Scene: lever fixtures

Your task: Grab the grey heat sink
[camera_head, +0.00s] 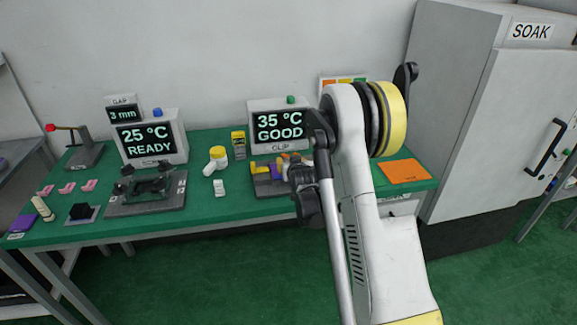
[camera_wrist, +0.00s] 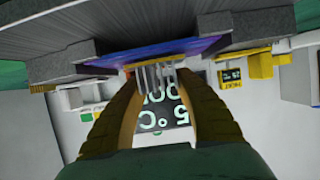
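The grey heat sink (camera_wrist: 157,77), with upright fins, shows between my gripper's two yellow-brown fingers in the wrist view. My gripper (camera_wrist: 157,82) has its fingertips apart, one on each side of the fins. Whether both fingers touch it is too small to tell. A blue-purple plate (camera_wrist: 200,46) lies beside the heat sink, against a grey fixture (camera_wrist: 235,30). In the head view, my gripper (camera_head: 303,178) is at the right part of the CLIP station (camera_head: 262,186). My arm covers part of that station, and I cannot make out the heat sink there.
A display (camera_head: 280,125) reading 35 °C GOOD stands behind the station. Another fixture (camera_head: 145,204) sits farther left on the green table. An orange mat (camera_head: 405,171) lies at the right.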

